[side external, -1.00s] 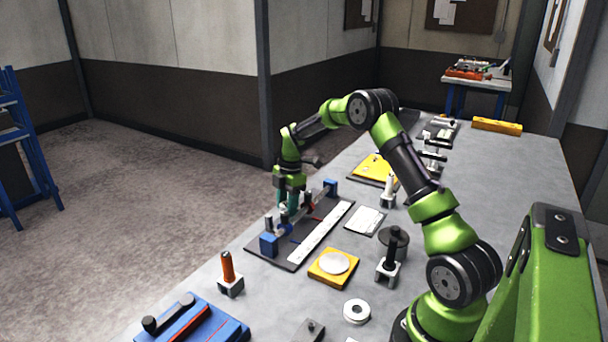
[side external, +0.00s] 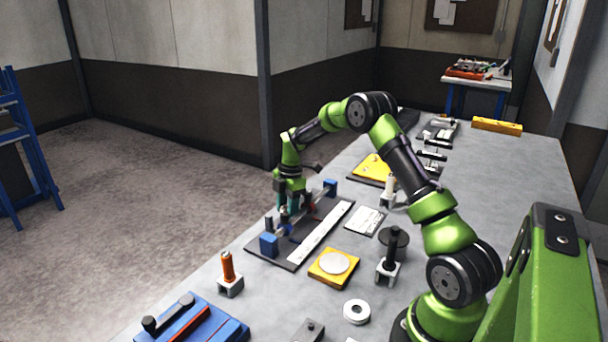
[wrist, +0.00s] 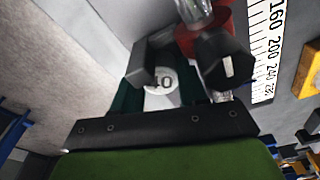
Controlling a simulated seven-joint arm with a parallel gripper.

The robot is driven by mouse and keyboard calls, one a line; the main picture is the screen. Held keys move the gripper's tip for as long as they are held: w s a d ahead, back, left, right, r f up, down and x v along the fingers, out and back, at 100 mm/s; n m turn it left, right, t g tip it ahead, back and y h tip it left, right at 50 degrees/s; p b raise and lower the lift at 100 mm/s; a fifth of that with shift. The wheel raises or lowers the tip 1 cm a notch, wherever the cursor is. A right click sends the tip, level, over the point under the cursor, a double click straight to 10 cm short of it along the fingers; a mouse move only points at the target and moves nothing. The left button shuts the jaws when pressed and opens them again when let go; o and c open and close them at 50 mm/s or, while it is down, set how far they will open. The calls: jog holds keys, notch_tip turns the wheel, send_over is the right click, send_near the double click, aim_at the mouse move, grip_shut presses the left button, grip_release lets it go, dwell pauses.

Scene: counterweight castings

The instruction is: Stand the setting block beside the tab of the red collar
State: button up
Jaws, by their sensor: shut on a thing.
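My gripper (wrist: 188,72) is shut on the setting block (wrist: 162,88), a pale block whose top face reads "40". My gripper (side external: 291,212) is low over the dark gauge board in the side view, where the block is too small to make out. The red collar (wrist: 203,38) sits on a shiny rod just beyond the fingers in the wrist view. It also shows as a small red patch (side external: 313,207) right of the gripper in the side view. The collar's tab is not clearly visible. I cannot tell whether the block touches the board.
The dark board (side external: 293,265) carries a white scale (side external: 321,233), blue end supports (side external: 268,245) and a blue collar (side external: 286,229) on the rod. A dark upright peg (side external: 268,223) stands left of my gripper. A yellow plate (side external: 320,277) with a pale disc lies in front.

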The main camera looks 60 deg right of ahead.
jog(key=o, duration=0.9)
jog(key=shift+o, duration=0.8)
jog(key=shift+s, duration=0.15)
jog(key=shift+d+r, duration=0.15)
jog(key=shift+r, duration=3.35)
jog(key=shift+a+r, duration=0.1)
jog(key=shift+a, duration=0.1)
